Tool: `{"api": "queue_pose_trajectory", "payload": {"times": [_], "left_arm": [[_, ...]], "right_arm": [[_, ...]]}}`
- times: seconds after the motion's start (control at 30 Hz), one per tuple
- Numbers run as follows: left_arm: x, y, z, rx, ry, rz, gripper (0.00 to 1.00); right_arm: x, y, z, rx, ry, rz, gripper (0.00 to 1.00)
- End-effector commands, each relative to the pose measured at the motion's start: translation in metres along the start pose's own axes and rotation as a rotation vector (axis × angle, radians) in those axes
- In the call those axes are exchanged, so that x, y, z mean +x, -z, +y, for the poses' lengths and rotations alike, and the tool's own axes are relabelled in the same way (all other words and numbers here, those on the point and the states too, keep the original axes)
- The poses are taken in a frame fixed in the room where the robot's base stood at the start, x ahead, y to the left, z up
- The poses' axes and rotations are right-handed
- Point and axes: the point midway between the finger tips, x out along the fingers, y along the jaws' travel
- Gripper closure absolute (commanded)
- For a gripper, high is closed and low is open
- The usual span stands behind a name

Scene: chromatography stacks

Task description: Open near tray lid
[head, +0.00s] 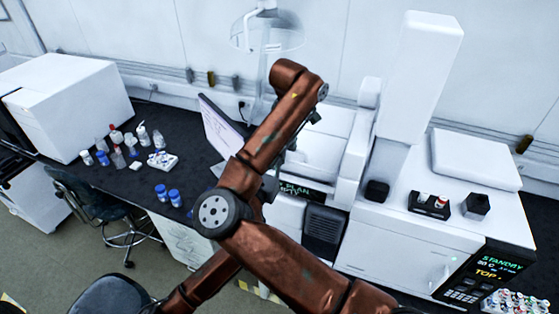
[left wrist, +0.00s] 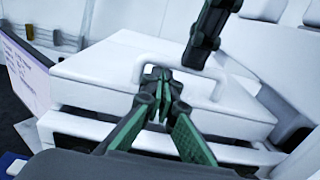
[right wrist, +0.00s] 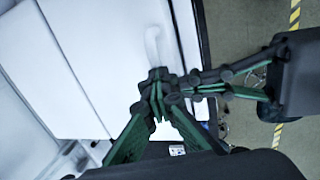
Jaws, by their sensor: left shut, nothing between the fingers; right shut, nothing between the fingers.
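The near tray lid (left wrist: 105,70) is a white slab with a raised white handle (left wrist: 148,56) in the left wrist view. It looks closed on the white tray body below. My left gripper (left wrist: 160,76) is shut and empty, its tips in front of the handle; I cannot tell whether they touch it. My right gripper (left wrist: 203,45) reaches in from above, close to the handle. In the right wrist view my right gripper (right wrist: 157,78) is shut and empty, with the handle (right wrist: 152,45) beyond its tips. In the head view my arm hides much of the tray area.
A monitor (head: 221,132) stands left of the tray unit. A tall white instrument column (head: 418,75) stands to the right, with a small vial rack (head: 429,206) on the white top beside it. Bottles and blue-capped jars (head: 174,197) stand on the dark bench at left.

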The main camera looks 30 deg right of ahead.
Motion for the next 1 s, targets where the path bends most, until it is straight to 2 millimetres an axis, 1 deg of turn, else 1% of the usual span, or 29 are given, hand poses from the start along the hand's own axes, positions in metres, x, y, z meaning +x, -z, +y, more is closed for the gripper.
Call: {"api": "queue_pose_trajectory", "payload": {"times": [0.03, 0.13, 0.17, 0.53, 1.0], "left_arm": [[-0.001, -0.0198, -0.0033, 0.007, 0.009, -0.032, 1.0], [-0.0009, -0.0201, -0.0039, 0.007, 0.01, -0.033, 1.0], [-0.0009, -0.0201, -0.004, 0.007, 0.011, -0.033, 1.0], [-0.0009, -0.0203, -0.0046, 0.007, 0.011, -0.034, 1.0], [-0.0006, -0.0163, -0.0031, 0.005, 0.008, -0.026, 1.0]], "right_arm": [[0.0127, -0.0009, -0.0055, -0.002, 0.026, -0.011, 1.0], [0.0127, -0.0008, -0.0058, -0.003, 0.027, -0.012, 1.0], [0.0127, -0.0008, -0.0059, -0.003, 0.027, -0.012, 0.98], [0.0127, -0.0002, -0.0065, -0.004, 0.029, -0.011, 0.73], [0.0095, 0.0006, -0.0056, -0.004, 0.024, -0.006, 0.73]]}}
